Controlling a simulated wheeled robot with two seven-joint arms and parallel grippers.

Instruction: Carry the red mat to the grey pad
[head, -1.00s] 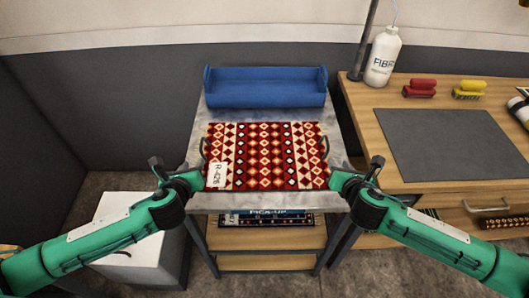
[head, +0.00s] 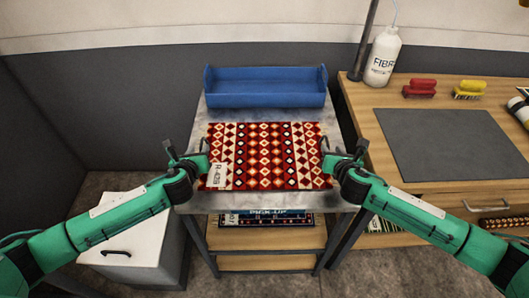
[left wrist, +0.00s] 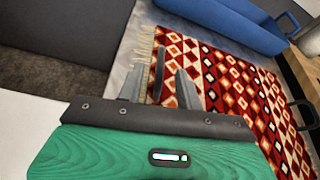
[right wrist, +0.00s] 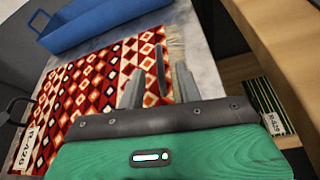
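The red mat (head: 265,157), patterned with diamonds and carrying a white tag, lies flat on the metal top of a cart (head: 225,118). It has a dark handle at each short side. My left gripper (head: 203,150) is at the mat's left edge, its fingers open on either side of the left handle (left wrist: 159,73). My right gripper (head: 328,151) is at the right edge, its fingers open on either side of the right handle (right wrist: 160,68). The grey pad (head: 446,145) lies bare on the wooden bench to the right.
A blue tray (head: 265,88) stands behind the mat. On the bench (head: 375,97) are a white bottle (head: 382,57), a red brush (head: 419,88) and a yellow brush (head: 469,89), behind the pad. A post stands at the bench's back left. A white cabinet (head: 130,250) is low at left.

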